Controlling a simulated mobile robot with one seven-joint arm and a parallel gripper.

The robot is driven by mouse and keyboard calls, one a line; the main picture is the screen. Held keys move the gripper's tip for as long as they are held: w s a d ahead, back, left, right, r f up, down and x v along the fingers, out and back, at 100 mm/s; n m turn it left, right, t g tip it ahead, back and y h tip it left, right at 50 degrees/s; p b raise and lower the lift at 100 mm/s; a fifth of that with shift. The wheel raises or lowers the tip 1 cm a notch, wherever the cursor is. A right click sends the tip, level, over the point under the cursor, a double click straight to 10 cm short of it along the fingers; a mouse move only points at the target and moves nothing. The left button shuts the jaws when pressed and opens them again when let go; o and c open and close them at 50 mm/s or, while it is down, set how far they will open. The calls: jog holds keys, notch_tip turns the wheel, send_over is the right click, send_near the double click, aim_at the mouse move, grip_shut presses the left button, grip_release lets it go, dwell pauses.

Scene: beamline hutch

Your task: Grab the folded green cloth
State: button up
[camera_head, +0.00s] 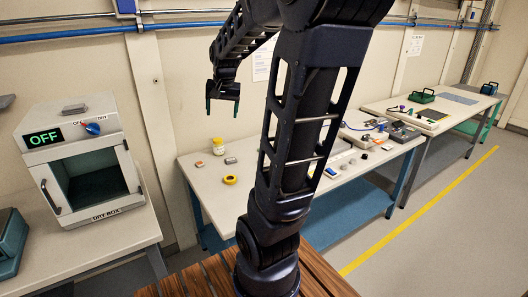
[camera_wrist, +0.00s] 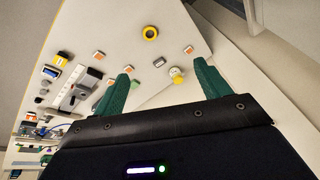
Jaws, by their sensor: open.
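I cannot make out a folded green cloth in either view. My gripper (camera_head: 222,106) hangs in the air above the left end of the middle table in the head view, pointing down. In the wrist view its two green fingers (camera_wrist: 164,66) are spread apart, with only table surface and small items showing beyond them. The gripper is open and empty. My arm hides part of the middle table in the head view.
The middle table (camera_head: 205,186) holds a yellow ring (camera_head: 230,180), a yellow-topped jar (camera_head: 218,146) and several small parts. A dry box (camera_head: 84,165) with an OFF display stands left. A far table holds a green case (camera_head: 421,97). A yellow line crosses the floor.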

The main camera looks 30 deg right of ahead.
jog(key=w+d+f+m+g+h, duration=0.1)
jog(key=w+d+f+m, duration=0.35)
jog(key=w+d, duration=0.45)
jog(key=w+d+f+m+g+h, duration=0.1)
jog(key=w+d+f+m, duration=0.2)
jog(key=w+d+f, duration=0.5)
jog(key=w+d+f+m+h, duration=0.1)
jog(key=w+d+f, duration=0.3)
jog(key=d+f, duration=0.2)
jog(key=w+d+f+m+g, duration=0.1)
jog(key=w+d+f, duration=0.3)
jog(key=f, duration=0.5)
jog(key=w+d+f+m+h, duration=0.1)
jog(key=w+d+f+m, duration=0.2)
jog(key=w+d+f, duration=0.2)
jog(key=shift+d+f+g+h, duration=0.3)
jog(key=shift+d+f+g, duration=0.1)
jog(key=shift+d+f, duration=1)
jog(key=shift+w+a+x, duration=0.1)
jog(key=shift+a+x, duration=0.05)
jog(key=shift+x, duration=1.15)
jog(key=shift+w+a+x, duration=0.15)
jog(key=shift+x, duration=1.1)
jog(key=shift+f, duration=0.1)
jog(key=c, duration=1)
